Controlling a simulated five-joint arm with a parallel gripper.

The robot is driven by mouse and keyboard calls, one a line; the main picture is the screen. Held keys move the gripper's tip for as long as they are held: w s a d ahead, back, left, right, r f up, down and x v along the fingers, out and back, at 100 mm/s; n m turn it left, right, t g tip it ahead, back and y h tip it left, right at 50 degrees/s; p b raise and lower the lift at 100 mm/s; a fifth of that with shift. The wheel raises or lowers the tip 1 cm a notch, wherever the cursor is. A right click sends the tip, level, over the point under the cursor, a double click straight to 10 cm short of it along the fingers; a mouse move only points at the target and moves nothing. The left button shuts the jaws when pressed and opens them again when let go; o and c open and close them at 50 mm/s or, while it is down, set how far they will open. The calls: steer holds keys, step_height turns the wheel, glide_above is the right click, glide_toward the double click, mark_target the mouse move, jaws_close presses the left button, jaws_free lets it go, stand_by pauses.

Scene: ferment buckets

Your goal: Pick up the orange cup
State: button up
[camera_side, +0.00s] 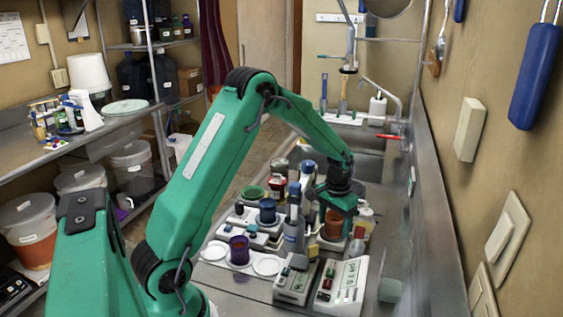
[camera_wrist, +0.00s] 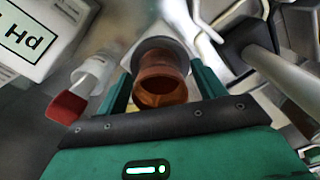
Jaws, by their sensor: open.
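The orange cup (camera_wrist: 160,80) is upright in the middle of the wrist view, its open mouth facing the camera.
A grey bottle (camera_side: 293,232) stands close left of the cup. White devices (camera_side: 340,285) are in front. A purple cup (camera_side: 239,250) and a blue cup (camera_side: 267,210) stand to the left. The wall (camera_side: 490,150) rises at the right.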

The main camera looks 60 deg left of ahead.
steer(key=c, duration=1.1)
steer(key=shift+r, duration=0.15)
steer(key=shift+r, duration=0.55)
steer(key=r, duration=0.3)
steer(key=shift+s+d+r, duration=0.1)
steer(key=shift+d+r, duration=0.05)
steer(key=shift+d, duration=0.2)
steer(key=s+d+r, duration=0.1)
steer(key=d+r, duration=0.1)
steer(key=d, duration=0.1)
steer(key=s+d+r, duration=0.1)
steer(key=d+r, duration=0.1)
steer(key=d, duration=0.2)
steer(key=s+d+r, duration=0.1)
steer(key=d+r, duration=0.1)
steer(key=d, duration=0.1)
steer(key=shift+d+r, duration=0.15)
steer(key=shift+d, duration=0.1)
